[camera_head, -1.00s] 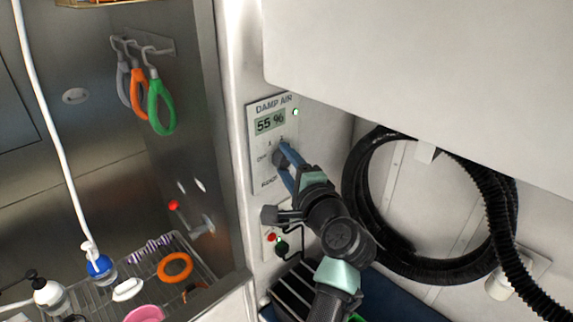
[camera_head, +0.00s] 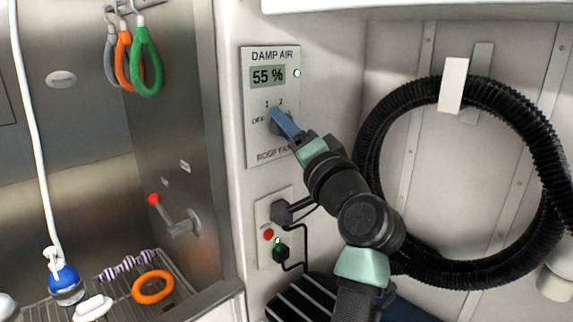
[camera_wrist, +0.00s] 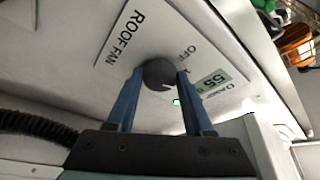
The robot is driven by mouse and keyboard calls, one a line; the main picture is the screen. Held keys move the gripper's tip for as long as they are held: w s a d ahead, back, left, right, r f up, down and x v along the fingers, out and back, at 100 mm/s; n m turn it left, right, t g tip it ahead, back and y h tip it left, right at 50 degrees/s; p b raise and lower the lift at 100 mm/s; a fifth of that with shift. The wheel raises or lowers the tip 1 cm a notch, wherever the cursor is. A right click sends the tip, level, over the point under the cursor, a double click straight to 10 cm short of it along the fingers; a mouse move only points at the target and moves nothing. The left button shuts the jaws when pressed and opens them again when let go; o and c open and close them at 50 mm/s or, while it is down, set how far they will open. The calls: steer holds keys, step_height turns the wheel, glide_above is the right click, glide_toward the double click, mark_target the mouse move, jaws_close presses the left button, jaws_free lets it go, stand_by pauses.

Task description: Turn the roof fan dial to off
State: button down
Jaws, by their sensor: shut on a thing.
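The roof fan dial (camera_wrist: 160,74) is a dark round knob on a white wall panel (camera_head: 257,145) marked OFF, 1 and 2. In the wrist view my gripper (camera_wrist: 160,71) has one blue finger on each side of the dial and is shut on it. A pale mark shows on the dial's lower right edge, apart from the OFF print; which number it faces I cannot tell. In the head view my gripper (camera_head: 280,121) reaches the panel from the lower right and hides much of the dial. The display (camera_head: 267,76) reads 55 %, with a green light beside it.
A socket plate (camera_head: 263,215) with plugs and cords sits below the panel. A coiled black hose (camera_head: 540,135) hangs at right. At left are a steel wall with hanging loops (camera_head: 147,62), a red-tipped lever (camera_head: 154,199) and a rack holding an orange ring (camera_head: 154,287).

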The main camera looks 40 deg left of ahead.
steer(key=shift+w+f+n+g+y+b, duration=0.1)
steer(key=shift+n+g+y+b, duration=0.75)
steer(key=shift+n+b, duration=1.65)
steer(key=shift+w+r+n+g+y+b, duration=0.1)
steer(key=shift+n+g+y+b, duration=0.3)
steer(key=shift+n+g+b, duration=1.45)
steer(key=shift+w+f+n+g+y+b, duration=0.1)
steer(key=shift+n+g+y+b, duration=0.4)
steer(key=shift+n+b, duration=2.6)
steer(key=shift+n, duration=0.45)
steer(key=shift+c, duration=1.6)
jaws_free()
steer(key=shift+d, duration=0.1)
steer(key=v, duration=1.3)
